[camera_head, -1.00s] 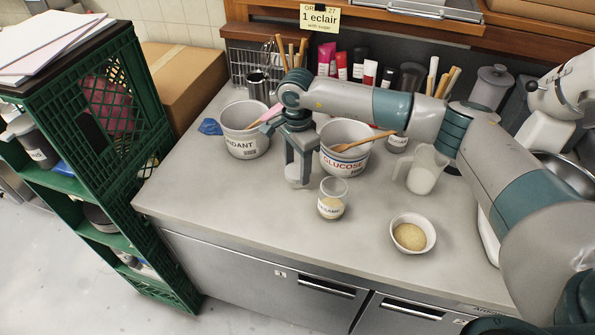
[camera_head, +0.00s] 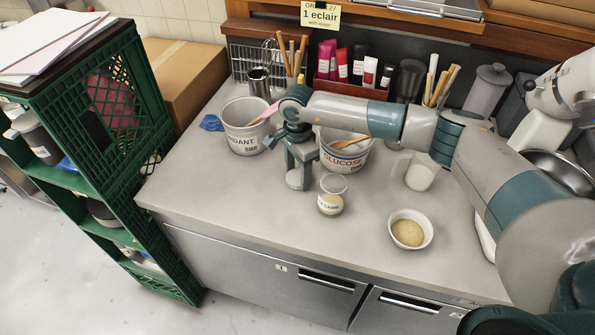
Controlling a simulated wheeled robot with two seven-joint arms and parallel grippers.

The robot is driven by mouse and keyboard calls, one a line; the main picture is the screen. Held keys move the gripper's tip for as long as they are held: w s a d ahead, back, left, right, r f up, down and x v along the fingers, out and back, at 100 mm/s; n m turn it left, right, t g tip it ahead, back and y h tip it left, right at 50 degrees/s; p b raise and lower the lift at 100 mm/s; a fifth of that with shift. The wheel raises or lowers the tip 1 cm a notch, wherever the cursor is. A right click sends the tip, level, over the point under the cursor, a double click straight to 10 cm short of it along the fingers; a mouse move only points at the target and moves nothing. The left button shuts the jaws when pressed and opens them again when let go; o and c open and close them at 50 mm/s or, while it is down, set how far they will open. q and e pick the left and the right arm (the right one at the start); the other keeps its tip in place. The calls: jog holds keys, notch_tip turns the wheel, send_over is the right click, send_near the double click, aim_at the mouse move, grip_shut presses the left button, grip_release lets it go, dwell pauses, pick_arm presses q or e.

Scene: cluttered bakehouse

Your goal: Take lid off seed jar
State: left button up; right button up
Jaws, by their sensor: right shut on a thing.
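The seed jar (camera_head: 331,203) is a small clear glass with a partly readable label and pale seeds inside. It stands upright on the counter and its top looks uncovered. My right gripper (camera_head: 300,178) is just left of the jar, pointing down, low over the counter. It is shut on a small pale round thing, which looks like the jar's lid (camera_head: 294,180). The fingers partly hide it, and I cannot tell whether it touches the counter. My left gripper is not in view.
A fondant tub (camera_head: 243,139) and a glucose tub (camera_head: 341,160) stand behind the gripper. A white jug (camera_head: 420,177) and a bowl of yellowish grains (camera_head: 407,233) are to the right. The counter (camera_head: 240,220) is clear at front left.

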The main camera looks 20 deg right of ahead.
jog(key=shift+f, duration=0.15)
jog(key=o, duration=1.2)
